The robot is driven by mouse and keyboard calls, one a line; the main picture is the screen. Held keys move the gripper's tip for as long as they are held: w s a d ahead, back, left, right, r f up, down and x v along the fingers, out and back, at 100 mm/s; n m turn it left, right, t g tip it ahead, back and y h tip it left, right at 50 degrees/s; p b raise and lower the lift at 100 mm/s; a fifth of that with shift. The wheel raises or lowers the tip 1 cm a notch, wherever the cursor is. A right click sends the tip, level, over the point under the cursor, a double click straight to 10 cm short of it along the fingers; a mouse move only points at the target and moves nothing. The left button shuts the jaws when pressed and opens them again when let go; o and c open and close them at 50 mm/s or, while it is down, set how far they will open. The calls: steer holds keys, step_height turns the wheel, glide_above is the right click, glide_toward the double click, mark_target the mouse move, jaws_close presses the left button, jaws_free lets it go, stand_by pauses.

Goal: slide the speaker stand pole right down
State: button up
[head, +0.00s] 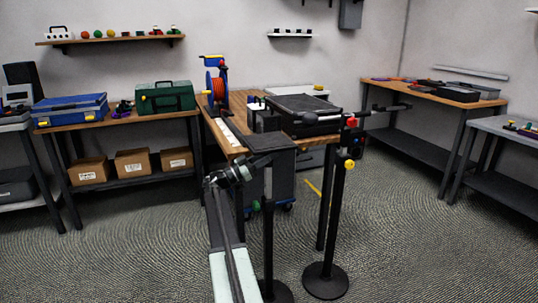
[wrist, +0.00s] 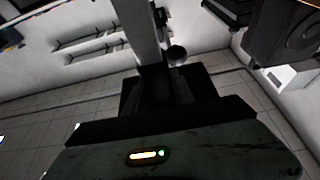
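A black stand with a flat square top plate (head: 272,142) stands in front of the wooden table and looks like the speaker stand. Its dark pole (head: 268,235) runs down to a round base (head: 275,291), with a green knob (head: 256,205) partway up. My gripper (head: 246,172) is just left of the stand, below the top plate and above the green knob. I cannot tell whether it touches the pole. Its finger opening is too small to read in the head view, and the wrist view does not show the stand clearly.
A second black stand (head: 338,200) with red and yellow knobs and a sideways arm stands close on the right. The wooden table (head: 237,107) behind carries a cable reel (head: 215,85) and a black case (head: 304,109). Open floor lies to the right.

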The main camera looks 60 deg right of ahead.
jaws_close()
stand_by(1.1)
